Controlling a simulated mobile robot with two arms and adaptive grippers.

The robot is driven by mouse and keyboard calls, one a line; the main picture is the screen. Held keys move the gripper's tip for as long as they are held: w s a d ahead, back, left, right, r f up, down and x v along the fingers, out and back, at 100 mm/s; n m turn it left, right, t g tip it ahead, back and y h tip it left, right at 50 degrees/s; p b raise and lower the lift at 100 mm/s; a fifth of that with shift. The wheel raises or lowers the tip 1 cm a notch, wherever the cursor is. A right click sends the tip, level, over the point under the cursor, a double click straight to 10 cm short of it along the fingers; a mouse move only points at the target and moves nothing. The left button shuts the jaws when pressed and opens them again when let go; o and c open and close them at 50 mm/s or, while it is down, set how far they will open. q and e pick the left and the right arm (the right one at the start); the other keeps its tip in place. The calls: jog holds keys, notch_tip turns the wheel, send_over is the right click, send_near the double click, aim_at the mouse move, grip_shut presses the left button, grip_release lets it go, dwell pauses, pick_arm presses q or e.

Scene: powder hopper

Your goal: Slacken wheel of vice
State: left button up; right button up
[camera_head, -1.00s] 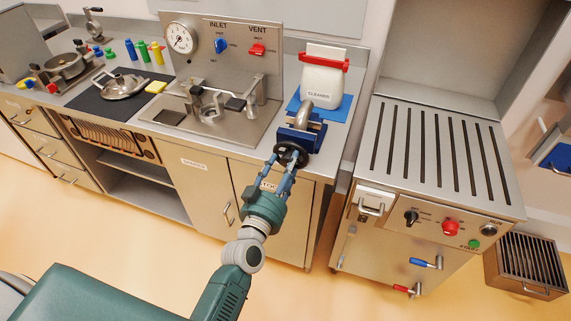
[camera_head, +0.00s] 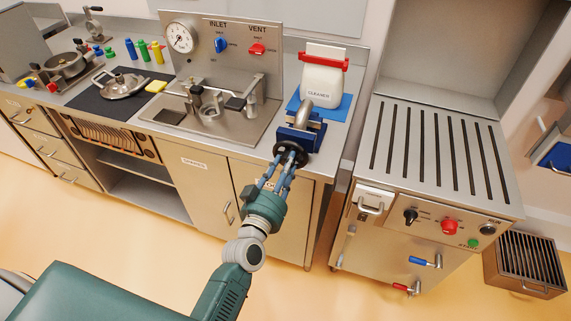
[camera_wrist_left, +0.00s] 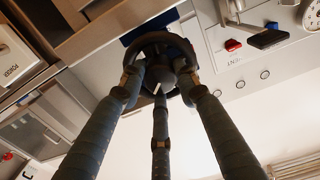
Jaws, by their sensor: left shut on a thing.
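The blue vice (camera_head: 301,134) stands at the front edge of the counter, with a curved metal pipe piece (camera_head: 303,113) at its jaws. Its dark round wheel (camera_head: 291,154) faces the front. My left gripper (camera_head: 283,168) reaches up to the wheel from below and is shut on it. In the left wrist view, the fingers of my left gripper (camera_wrist_left: 160,90) close around the wheel (camera_wrist_left: 150,43), at its rim and hub. The fingers hide part of the wheel. My right gripper is not in view.
The steel panel with inlet and vent knobs (camera_head: 228,62) is to the left. A slotted steel bench (camera_head: 433,150) is to the right. The floor in front is clear.

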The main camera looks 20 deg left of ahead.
pick_arm(q)
jog(key=n, duration=0.3)
jog(key=n+p, duration=0.1)
jog(key=shift+r+n, duration=0.25)
jog(key=shift+n, duration=0.15)
jog(key=shift+o, duration=0.2)
jog(key=shift+a+r+n, duration=0.1)
jog(key=shift+r+n, duration=0.05)
jog(key=shift+n, duration=1.35)
jog(key=shift+c, duration=0.2)
jog(key=o, duration=1.2)
jog(key=shift+w, duration=0.1)
jog(key=shift+c, duration=0.2)
jog(key=s, duration=1.2)
jog(key=shift+a+f, duration=0.2)
jog(key=shift+f, duration=0.05)
jog(key=shift+s, duration=0.1)
